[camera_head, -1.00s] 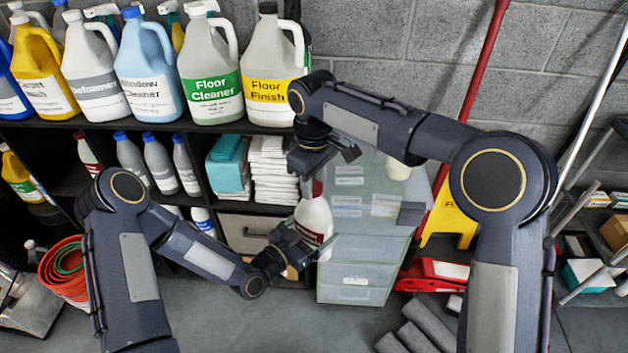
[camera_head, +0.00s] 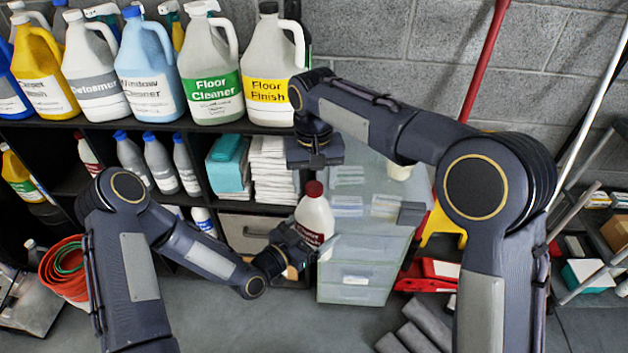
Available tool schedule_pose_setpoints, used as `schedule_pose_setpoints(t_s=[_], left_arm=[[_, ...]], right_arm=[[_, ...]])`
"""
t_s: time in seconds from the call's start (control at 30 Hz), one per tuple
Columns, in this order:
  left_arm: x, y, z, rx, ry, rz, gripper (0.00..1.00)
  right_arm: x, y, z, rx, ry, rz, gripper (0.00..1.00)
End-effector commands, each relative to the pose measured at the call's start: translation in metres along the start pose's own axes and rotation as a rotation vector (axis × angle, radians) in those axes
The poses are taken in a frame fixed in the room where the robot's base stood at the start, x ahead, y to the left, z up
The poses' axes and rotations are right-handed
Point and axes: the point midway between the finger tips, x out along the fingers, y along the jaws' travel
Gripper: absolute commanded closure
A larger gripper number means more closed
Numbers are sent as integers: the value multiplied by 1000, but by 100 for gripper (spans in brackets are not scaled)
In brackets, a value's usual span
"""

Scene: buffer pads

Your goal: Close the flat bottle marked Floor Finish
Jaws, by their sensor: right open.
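A white bottle (camera_head: 313,214) with a red cap (camera_head: 314,188) and a dark red label stands upright at mid-picture; its label is too small to read surely. The cap sits on the bottle's neck; how tight it is I cannot tell. My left gripper (camera_head: 308,240) is shut on the bottle's lower body from the left, partly hiding it. My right gripper (camera_head: 316,163) is open and empty, just above the cap and apart from it. A large jug (camera_head: 272,75) with a yellow Floor Finish label stands on the shelf top.
The black shelf (camera_head: 150,126) holds several jugs and smaller bottles. A yellow stand (camera_head: 440,222) and a red case (camera_head: 435,272) are at right.

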Motion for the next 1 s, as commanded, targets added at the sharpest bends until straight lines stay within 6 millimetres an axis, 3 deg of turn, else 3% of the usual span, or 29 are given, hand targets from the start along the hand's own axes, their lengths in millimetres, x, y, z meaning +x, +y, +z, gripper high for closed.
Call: schedule_pose_setpoints(t_s=[0.3, 0.67, 0.77, 1.0], left_arm=[[0, 0, -1, 1, 3, 0, 75], [0, 0, -1, 1, 3, 0, 75], [0, 0, -1, 1, 3, 0, 75], [0, 0, -1, 1, 3, 0, 75]], right_arm=[[-38, 0, 0, 0, 2, -1, 45], [-40, 0, 0, -13, 1, -1, 49], [-43, 0, 0, -96, 0, -1, 49], [-60, -1, 0, -561, 0, -1, 49]])
